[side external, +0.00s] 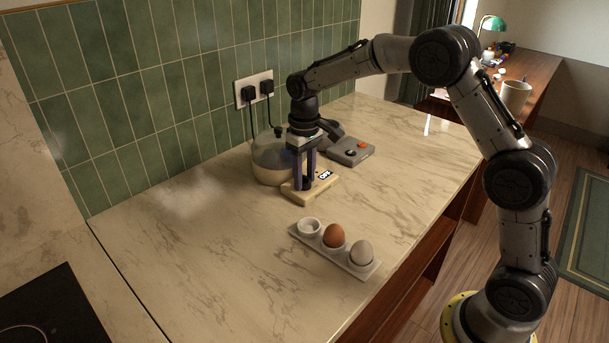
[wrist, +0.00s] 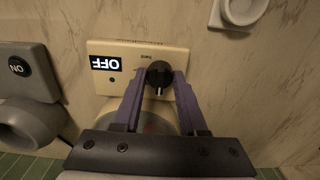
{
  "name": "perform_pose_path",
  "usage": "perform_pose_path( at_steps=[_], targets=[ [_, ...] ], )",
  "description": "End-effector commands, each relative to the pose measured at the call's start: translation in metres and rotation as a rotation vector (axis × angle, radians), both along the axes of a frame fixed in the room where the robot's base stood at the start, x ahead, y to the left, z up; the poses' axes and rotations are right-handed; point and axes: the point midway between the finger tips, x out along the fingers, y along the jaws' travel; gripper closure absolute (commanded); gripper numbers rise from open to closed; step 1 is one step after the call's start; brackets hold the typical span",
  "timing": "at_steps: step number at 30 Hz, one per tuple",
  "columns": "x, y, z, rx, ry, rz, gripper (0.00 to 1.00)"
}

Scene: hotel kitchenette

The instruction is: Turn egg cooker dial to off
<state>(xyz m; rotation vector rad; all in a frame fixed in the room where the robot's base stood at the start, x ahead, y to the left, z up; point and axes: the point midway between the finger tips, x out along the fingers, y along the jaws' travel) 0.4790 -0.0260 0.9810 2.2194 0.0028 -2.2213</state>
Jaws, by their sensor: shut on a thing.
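The egg cooker stands on the counter near the tiled wall, with a clear rounded lid (side external: 268,158) and a cream base (side external: 297,196). Its base also shows in the wrist view (wrist: 108,83), with a black label reading OFF (wrist: 105,63). A round black dial (wrist: 159,74) with a light pointer mark sits to the right of that label in the wrist view. My gripper (wrist: 159,80) points down at the base, its two purple fingers shut on the dial from both sides. The side view also shows my gripper (side external: 305,185), which hides the dial there.
A white egg tray (side external: 351,266) with a brown egg (side external: 334,236) and a white egg (side external: 361,253) lies in front. Two black plugs with cords sit in the wall socket (side external: 254,88). The left counter is clear.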

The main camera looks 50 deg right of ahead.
Motion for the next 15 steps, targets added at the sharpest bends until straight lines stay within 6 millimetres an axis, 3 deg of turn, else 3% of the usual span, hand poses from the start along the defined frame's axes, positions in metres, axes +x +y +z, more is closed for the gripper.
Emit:
perform_pose_path(
  at_steps=[14,15],
  targets=[
    [0.0006,0.0000,0.0022,-0.001,-0.004,0.015,1.00],
    [0.0006,0.0000,0.0022,-0.001,-0.004,0.015,0.53]
  ],
)
